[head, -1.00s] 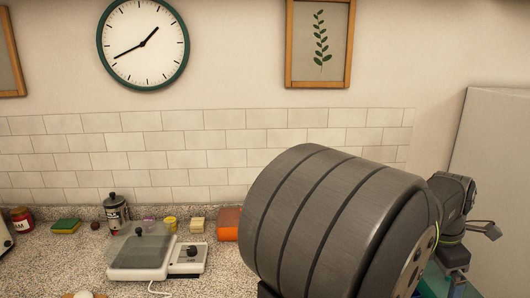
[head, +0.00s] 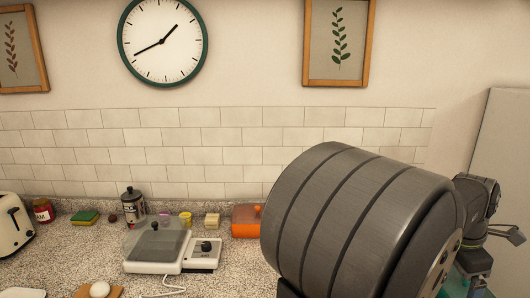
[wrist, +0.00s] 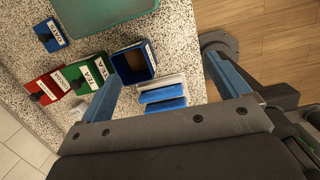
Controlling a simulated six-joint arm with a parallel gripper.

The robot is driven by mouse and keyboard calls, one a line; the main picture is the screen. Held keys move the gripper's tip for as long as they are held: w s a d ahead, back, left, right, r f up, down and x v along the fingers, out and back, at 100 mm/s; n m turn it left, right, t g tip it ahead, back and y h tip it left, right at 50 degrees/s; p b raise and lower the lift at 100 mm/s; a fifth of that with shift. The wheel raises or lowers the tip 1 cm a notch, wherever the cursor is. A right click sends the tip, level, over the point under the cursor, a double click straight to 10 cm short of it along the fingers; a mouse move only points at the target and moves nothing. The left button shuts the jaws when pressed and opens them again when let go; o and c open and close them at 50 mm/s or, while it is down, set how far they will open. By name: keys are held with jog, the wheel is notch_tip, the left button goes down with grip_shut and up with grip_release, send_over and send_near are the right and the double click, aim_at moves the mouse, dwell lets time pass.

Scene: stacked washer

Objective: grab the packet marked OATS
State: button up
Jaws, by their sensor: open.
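My gripper (wrist: 162,66) is open in the wrist view, its two blue fingers spread wide above the speckled counter. Nothing is held between them. Between the fingers are an open dark blue box (wrist: 133,64) with a white label on its edge and a white-and-blue item (wrist: 163,94). A small blue labelled thing (wrist: 50,36) lies at upper left; its lettering is too small to read surely. I cannot tell which of these, if any, is the OATS packet. No packet marked OATS is legible in the head view.
Red (wrist: 47,86) and green (wrist: 84,75) labelled boxes stand left of the gripper, with a green tray (wrist: 110,12) beyond. The counter edge and wood floor (wrist: 260,40) lie at right. In the head view are a scale-like white appliance (head: 157,246), toaster (head: 12,226) and orange container (head: 245,222).

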jog(key=c, duration=0.5)
jog(key=shift+o, duration=0.2)
jog(key=w+a+n+h, duration=0.1)
jog(key=w+a, duration=0.5)
jog(key=w, duration=0.5)
jog(key=w+a+f+h, duration=0.1)
jog(key=w+a, duration=0.4)
jog(key=w, duration=0.6)
jog(key=w+a+n+h, duration=0.1)
jog(key=w+a, duration=0.5)
jog(key=w, duration=0.5)
jog(key=shift+y, duration=0.3)
jog(key=x, duration=1.1)
jog(key=shift+s+f, duration=0.25)
jog(key=shift+f, duration=0.05)
jog(key=shift+w+a+x, duration=0.1)
jog(key=shift+a+x, duration=0.05)
jog(key=shift+x, duration=1.15)
jog(key=shift+w+a+x, duration=0.1)
jog(key=shift+a+x, duration=0.1)
jog(key=shift+x, duration=1.1)
